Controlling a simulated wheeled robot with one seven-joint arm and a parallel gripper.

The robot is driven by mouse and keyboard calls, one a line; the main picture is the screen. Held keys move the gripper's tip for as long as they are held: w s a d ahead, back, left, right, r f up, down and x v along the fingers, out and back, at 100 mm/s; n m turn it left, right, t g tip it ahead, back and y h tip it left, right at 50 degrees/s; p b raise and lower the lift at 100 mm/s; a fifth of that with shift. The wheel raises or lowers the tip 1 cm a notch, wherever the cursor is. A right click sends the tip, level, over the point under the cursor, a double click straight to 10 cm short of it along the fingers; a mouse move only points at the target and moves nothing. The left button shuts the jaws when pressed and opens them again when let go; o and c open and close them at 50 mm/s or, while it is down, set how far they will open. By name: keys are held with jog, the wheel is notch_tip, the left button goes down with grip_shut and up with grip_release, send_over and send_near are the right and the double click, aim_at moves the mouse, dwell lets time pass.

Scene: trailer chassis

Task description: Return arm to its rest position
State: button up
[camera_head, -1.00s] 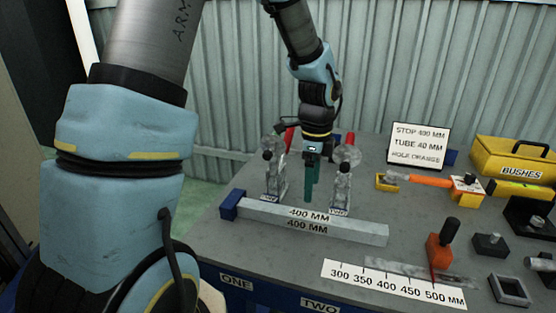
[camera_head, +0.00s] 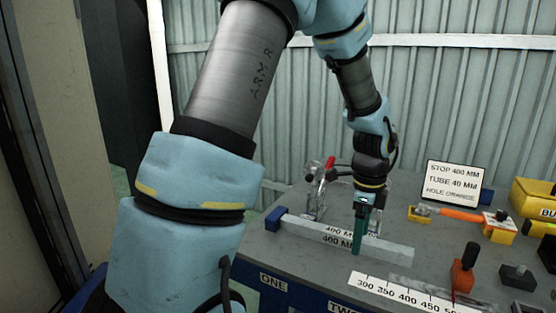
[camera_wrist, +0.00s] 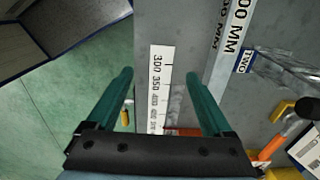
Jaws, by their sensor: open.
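My gripper (camera_head: 360,228) hangs from my arm above the bench, in front of the grey bar marked 400 MM (camera_head: 398,248) in the head view. Its teal fingers point down and cover part of the bar's label. In the wrist view the two teal fingers (camera_wrist: 160,100) are spread wide apart with nothing between them. The scale strip (camera_wrist: 157,85) and bare bench show in the gap, below the fingers. The bar (camera_wrist: 222,45) lies to the right of that gap in the wrist view.
A clamp (camera_head: 318,190) stands behind the bar's left part. A corrugated wall (camera_head: 440,90) stands behind the bench. Green floor (camera_wrist: 60,120) shows beside the bench.

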jog(key=s+a+r+n, duration=0.2)
jog(key=a+n, duration=0.9)
jog(key=a, duration=0.2)
jog(key=s+a+r+n+t, duration=0.1)
jog(key=s+a+n, duration=0.1)
jog(key=a+n, duration=1)
jog(key=shift+a+r+t, duration=0.3)
jog(key=shift+a+r, duration=0.05)
jog(key=shift+a, duration=0.05)
jog(key=shift+w, duration=0.1)
